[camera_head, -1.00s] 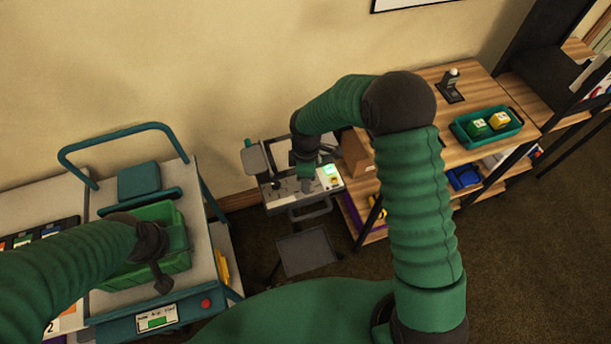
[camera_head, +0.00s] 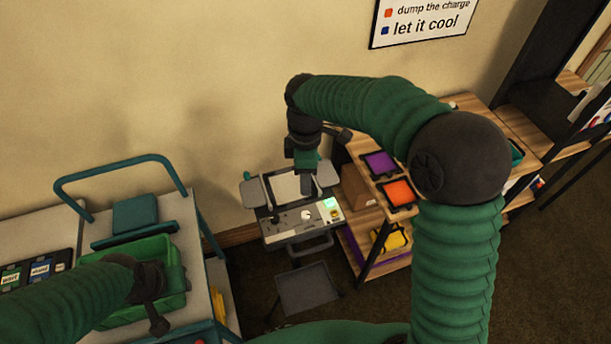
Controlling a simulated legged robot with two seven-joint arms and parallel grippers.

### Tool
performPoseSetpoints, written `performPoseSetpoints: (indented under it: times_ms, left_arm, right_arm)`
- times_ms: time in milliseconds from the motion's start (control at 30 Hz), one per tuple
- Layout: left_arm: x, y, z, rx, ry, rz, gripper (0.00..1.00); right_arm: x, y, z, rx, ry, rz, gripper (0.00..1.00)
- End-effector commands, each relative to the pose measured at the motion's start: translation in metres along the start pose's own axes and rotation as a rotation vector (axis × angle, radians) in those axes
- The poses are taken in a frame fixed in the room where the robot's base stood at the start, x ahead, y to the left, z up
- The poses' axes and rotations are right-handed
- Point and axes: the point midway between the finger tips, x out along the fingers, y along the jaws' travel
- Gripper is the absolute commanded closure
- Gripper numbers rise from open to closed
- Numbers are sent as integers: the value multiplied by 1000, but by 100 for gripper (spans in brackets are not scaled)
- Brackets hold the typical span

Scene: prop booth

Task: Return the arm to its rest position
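My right arm reaches in from the right and bends over to the left. Its gripper (camera_head: 308,182) points down above the grey console (camera_head: 290,238), apparently in front of the console's back part. No object shows in it, but its fingers are too small to read. My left arm comes in from the left, low in the picture. Its gripper (camera_head: 158,318) is at the right side of the green bin (camera_head: 172,262) on the cart, overlapping the bin's near wall. Its fingers are dark and I cannot tell their opening.
The cart (camera_head: 200,255) has a teal handle. A wooden shelf (camera_head: 470,103) stands right, with purple (camera_head: 380,163) and orange (camera_head: 398,192) panels and a yellow item (camera_head: 392,240) lower. A wall sign (camera_head: 425,18) hangs above. Carpet is free at lower right.

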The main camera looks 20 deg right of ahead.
Motion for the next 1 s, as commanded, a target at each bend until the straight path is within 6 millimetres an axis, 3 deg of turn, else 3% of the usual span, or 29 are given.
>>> performPoseSetpoints:
  times_ms: [400, 533, 667, 800, 900, 1000]
  left_arm:
    - [0, 0, 0, 0, 0, 0, 64]
    - [8, 0, 2, 0, 0, 0, 64]
    - [29, 0, 7, 0, 0, 0, 64]
    - [47, 0, 11, 0, 0, 0, 64]
    - [54, 0, 13, 0, 0, 0, 64]
    - [55, 0, 13, 0, 0, 0, 64]
  right_arm:
    - [-1, 0, 0, 0, 0, 0, 53]
    - [14, -11, 6, 91, -1, 14, 53]
    - [55, -49, 32, 435, 24, 71, 53]
    - [97, -98, 68, 902, 109, 128, 53]
    - [114, -123, 85, 1144, 168, 145, 53]
    - [121, -135, 92, 1260, 197, 149, 53]
